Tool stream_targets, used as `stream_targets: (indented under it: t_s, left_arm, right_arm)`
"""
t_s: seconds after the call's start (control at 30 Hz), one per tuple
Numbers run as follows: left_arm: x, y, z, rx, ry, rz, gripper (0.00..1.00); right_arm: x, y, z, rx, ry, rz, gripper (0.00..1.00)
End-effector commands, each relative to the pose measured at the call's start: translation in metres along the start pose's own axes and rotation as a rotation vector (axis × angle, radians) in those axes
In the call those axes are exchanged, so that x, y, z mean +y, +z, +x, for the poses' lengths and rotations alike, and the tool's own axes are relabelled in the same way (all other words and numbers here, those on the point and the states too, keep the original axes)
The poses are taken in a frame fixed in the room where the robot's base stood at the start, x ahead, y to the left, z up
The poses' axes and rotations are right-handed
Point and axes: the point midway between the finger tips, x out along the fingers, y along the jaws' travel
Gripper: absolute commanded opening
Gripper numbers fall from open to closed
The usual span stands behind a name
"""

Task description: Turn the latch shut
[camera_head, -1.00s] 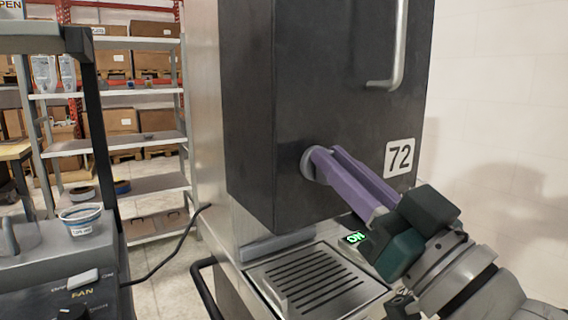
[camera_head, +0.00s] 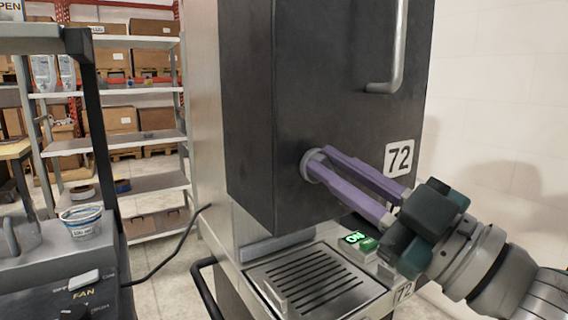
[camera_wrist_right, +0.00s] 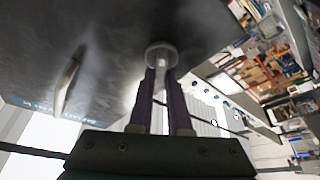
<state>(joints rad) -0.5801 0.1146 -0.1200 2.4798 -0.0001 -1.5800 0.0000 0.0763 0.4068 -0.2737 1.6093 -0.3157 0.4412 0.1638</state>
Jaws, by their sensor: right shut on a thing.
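The latch (camera_head: 309,166) has a round grey base on the dark front of the cabinet (camera_head: 335,90), low and toward its left edge. In the right wrist view the latch (camera_wrist_right: 161,54) shows as a grey disc with a pale lever between the fingers. My right gripper (camera_head: 325,163) comes in from the right with two long purple fingers, and their tips are closed on the latch's lever. The fingers hide most of the lever in the head view. In the wrist view the right gripper (camera_wrist_right: 161,80) points straight at the disc. My left gripper is not in view.
A vertical bar handle (camera_head: 400,45) stands out from the cabinet front above. A slotted drip tray (camera_head: 315,282) and a green lit ON switch (camera_head: 355,238) lie below. A machine with a FAN knob and a cup (camera_head: 82,220) stands at left.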

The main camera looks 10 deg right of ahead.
Motion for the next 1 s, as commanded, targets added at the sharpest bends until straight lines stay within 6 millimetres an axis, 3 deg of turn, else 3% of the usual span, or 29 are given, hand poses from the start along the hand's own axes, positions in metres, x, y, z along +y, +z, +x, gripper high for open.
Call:
stream_targets:
  t_s: [1.0]
  left_arm:
    - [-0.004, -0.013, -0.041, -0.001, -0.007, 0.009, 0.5]
  right_arm:
    - [-0.003, 0.0, 0.0, 0.0, -0.339, -0.817, 0.0]
